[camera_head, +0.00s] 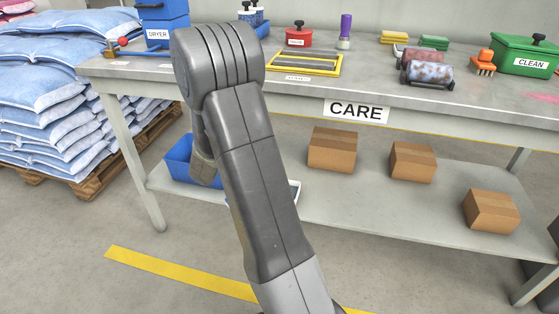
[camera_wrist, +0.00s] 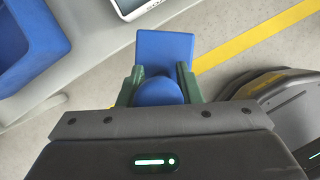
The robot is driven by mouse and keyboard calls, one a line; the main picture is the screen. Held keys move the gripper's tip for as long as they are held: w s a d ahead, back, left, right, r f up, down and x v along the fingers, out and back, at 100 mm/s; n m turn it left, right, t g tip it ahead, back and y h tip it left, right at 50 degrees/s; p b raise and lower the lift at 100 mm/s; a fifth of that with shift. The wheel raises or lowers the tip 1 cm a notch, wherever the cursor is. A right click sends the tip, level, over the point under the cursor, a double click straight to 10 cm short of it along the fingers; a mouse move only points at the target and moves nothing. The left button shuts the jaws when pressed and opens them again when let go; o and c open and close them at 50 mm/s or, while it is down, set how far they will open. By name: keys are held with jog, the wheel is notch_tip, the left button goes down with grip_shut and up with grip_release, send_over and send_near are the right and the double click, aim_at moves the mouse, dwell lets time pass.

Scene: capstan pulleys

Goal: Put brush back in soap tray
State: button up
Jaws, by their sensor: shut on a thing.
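In the wrist view my gripper (camera_wrist: 160,72) is shut on a blue brush (camera_wrist: 165,48), its green fingers on either side of a rounded blue knob. A flat rectangular blue block extends beyond the fingers; no bristles show. The brush is held over the floor near the shelf edge. A white-rimmed tray (camera_wrist: 160,12), likely the soap tray, is cut off at the top of the wrist view, apart from the brush. In the head view its white edge (camera_head: 295,188) shows on the lower shelf, mostly behind my arm. My gripper's fingers and the brush are hidden there.
A blue bin (camera_head: 178,158) stands on the lower shelf (camera_head: 350,215), left of the tray; several cardboard boxes (camera_head: 333,150) sit to the right. The CARE bench top (camera_head: 440,103) overhangs the shelf. An orange brush (camera_head: 484,66) lies on it. A table leg (camera_head: 133,165) stands left.

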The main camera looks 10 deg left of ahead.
jog(key=w+d+f+m+g+h+p, duration=0.1)
jog(key=w+d+f+m+g+p, duration=0.1)
jog(key=w+d+m, duration=0.5)
jog(key=w+f+m+g+h+p, duration=0.1)
jog(key=w+m+p, duration=0.25)
jog(key=w, duration=0.65)
jog(key=shift+m, duration=0.35)
jog(key=shift+w+f+b, duration=0.1)
jog(key=shift+f+b, duration=2.9)
jog(key=shift+f, duration=0.5)
jog(key=shift+f+h, duration=0.3)
jog(key=shift+f, duration=0.25)
jog(key=o, duration=1.2)
jog(key=shift+o, duration=0.2)
jog(key=p+v, duration=0.2)
jog(key=v, duration=0.5)
jog(key=shift+r, duration=0.25)
